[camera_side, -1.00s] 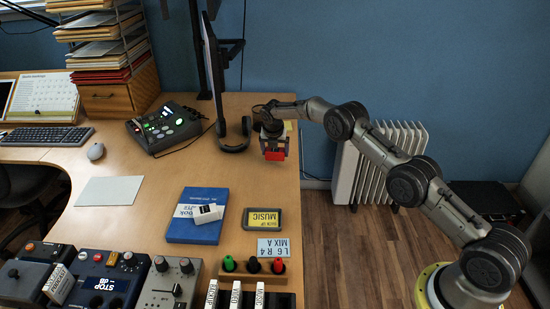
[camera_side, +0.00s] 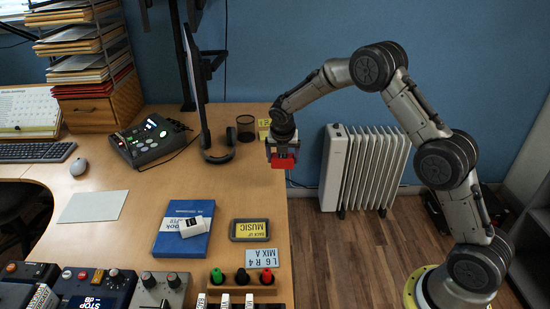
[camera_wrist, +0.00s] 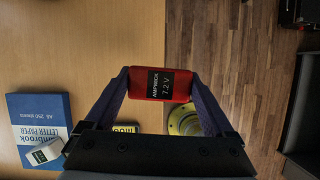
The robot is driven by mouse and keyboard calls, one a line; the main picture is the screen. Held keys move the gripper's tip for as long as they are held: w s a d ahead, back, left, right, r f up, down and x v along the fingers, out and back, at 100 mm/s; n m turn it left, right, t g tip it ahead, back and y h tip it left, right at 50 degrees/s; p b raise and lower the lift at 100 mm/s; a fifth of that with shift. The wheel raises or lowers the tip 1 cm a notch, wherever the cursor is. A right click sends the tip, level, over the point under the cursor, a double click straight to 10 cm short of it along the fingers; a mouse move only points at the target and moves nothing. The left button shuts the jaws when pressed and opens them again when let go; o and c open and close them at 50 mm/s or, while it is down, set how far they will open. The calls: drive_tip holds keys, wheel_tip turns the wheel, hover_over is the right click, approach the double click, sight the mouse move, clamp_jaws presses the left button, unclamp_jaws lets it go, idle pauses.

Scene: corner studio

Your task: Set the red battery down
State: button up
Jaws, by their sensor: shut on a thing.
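The red battery (camera_side: 284,162), labelled 7.2 V in the wrist view (camera_wrist: 164,84), is held between the fingers of my gripper (camera_side: 282,148). My gripper is shut on it, one finger at each side of it in the wrist view. The battery hangs at the right edge of the wooden desk (camera_side: 140,257). In the wrist view it lies across the line between desk and floor. Its height above the desk is hard to tell.
A white radiator (camera_side: 365,170) stands beyond the desk edge.

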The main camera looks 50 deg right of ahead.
drive_tip(key=shift+s+a+n, duration=0.3)
drive_tip(key=shift+n, duration=0.1)
drive_tip(key=s+a+n+t+y, duration=0.1)
drive_tip(key=s+a+n+y, duration=0.2)
drive_tip(key=a, duration=0.7)
drive_tip(key=n+h, duration=0.1)
approach(235, 195)
drive_tip(key=shift+w+d+f, duration=0.3)
drive_tip(key=shift+w+f, duration=0.1)
drive_tip(key=shift+f, duration=0.1)
drive_tip(key=shift+w+f, duration=0.45)
drive_tip(key=shift+f, duration=0.15)
drive_tip(key=shift+w+f, duration=0.1)
drive_tip(key=shift+f, duration=1.45)
drive_tip(key=shift+f+n, duration=0.15)
drive_tip(key=shift+n, duration=0.15)
drive_tip(key=o, duration=1.3)
